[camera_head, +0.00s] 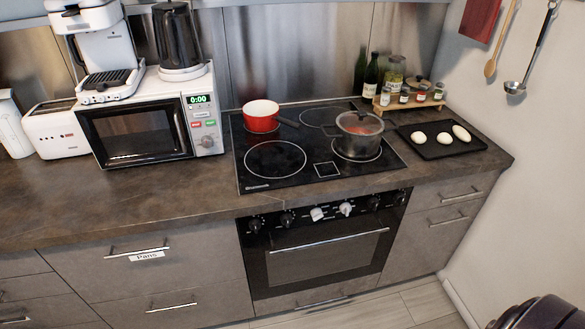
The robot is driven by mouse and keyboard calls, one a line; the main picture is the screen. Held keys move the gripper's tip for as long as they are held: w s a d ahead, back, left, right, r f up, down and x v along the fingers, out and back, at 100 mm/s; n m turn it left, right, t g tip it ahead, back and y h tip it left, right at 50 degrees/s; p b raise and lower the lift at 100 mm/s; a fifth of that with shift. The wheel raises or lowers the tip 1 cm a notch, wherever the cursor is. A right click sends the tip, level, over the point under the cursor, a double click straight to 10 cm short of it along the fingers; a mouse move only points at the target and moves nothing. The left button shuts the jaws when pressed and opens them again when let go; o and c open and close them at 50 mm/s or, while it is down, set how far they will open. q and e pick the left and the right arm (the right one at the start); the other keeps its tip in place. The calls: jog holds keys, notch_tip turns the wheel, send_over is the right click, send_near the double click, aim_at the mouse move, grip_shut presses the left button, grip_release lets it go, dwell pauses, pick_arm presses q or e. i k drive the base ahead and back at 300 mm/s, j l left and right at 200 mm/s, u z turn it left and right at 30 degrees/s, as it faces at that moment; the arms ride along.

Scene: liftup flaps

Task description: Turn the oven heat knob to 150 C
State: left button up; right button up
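The oven (322,252) is built into the counter front below the hob, with its door shut and a long bar handle across it. Its black control panel carries a row of several knobs. The two middle knobs, a left one (317,213) and a right one (346,208), are pale; the outer ones, such as the leftmost knob (255,225), are black. The markings are too small to read, so I cannot tell which knob sets the heat or where it points. Neither of my grippers shows in the head view.
On the hob (275,159) stand a red pot (261,117) and a lidded pot (359,133). A microwave (140,130) is at left, a black tray (440,147) at right. A dark rounded thing (540,312) fills the bottom right corner. The space before the oven looks clear.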

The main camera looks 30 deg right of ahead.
aim_at(345, 207)
jog(key=z, duration=1.25)
